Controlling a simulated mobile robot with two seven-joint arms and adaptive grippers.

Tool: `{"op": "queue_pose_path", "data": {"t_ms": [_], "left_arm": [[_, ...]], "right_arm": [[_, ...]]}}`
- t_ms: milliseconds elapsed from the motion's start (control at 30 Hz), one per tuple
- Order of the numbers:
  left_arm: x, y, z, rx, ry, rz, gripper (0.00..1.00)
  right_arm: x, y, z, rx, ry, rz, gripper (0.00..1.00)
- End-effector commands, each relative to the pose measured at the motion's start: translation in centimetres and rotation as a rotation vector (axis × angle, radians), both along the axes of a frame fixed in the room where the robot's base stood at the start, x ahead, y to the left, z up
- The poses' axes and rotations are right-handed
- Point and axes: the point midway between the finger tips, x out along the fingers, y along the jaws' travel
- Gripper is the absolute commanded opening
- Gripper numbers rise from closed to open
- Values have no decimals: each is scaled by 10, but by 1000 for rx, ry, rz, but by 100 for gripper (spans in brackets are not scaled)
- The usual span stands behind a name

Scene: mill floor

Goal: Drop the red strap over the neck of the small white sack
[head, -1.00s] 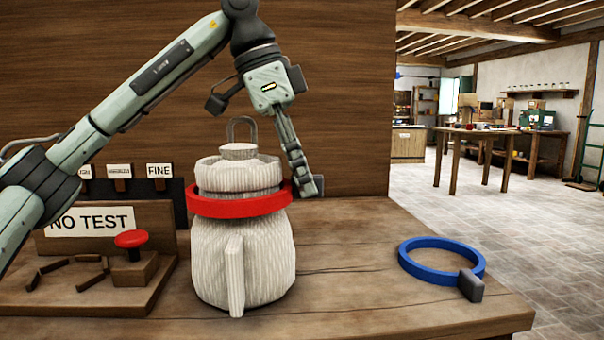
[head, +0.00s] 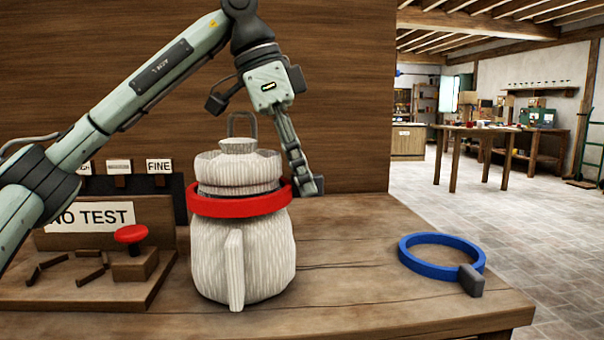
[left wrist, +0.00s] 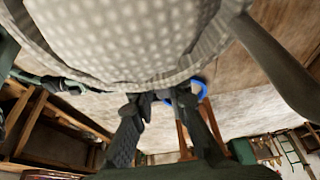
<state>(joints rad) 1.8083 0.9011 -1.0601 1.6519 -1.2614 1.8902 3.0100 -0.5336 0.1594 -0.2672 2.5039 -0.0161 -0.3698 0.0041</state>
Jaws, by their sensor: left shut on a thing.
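The small white sack (head: 246,265) stands upright on the wooden bench, with a tied top and a loop above it. The red strap (head: 237,207) is a stiff ring around the sack at its neck, roughly level; its back is hidden behind the sack. My left gripper (head: 314,187) is at the right of the sack, shut on the strap's grey tab (head: 320,184). In the left wrist view the sack (left wrist: 130,40) fills the top, above the gripper fingers (left wrist: 155,98); the red strap cannot be made out there. My right gripper is not in view.
A blue ring (head: 420,268) with a grey tab lies on the bench (head: 350,300) at right. A wooden stand with a red knob (head: 131,233) and a "NO TEST" sign (head: 92,216) is close on the left. A wooden panel (head: 340,100) rises behind. The bench between sack and blue ring is clear.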

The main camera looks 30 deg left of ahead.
Motion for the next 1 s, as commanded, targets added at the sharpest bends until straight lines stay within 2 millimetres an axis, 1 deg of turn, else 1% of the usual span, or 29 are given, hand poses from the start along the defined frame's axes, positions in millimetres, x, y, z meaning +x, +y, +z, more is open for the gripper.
{"op": "queue_pose_path", "data": {"t_ms": [167, 200, 367, 400, 667, 767, 867, 1000], "left_arm": [[0, 0, 0, 0, 0, 0, 0], [0, 0, 0, 0, 0, 0, 17], [0, 0, 0, 0, 0, 0, 37], [0, 0, 0, 0, 0, 0, 39], [0, 0, 0, 0, 0, 0, 39], [-1, 2, 6, -1, -1, 1, 39], [-3, 5, 19, -1, -4, 1, 39], [-8, 14, 47, -3, -4, 1, 39]], "right_arm": [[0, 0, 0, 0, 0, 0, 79], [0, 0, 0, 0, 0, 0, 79], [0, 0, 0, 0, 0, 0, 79], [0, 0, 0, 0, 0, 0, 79], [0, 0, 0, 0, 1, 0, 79], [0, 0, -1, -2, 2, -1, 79], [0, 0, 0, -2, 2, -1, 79], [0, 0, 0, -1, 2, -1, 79]]}}
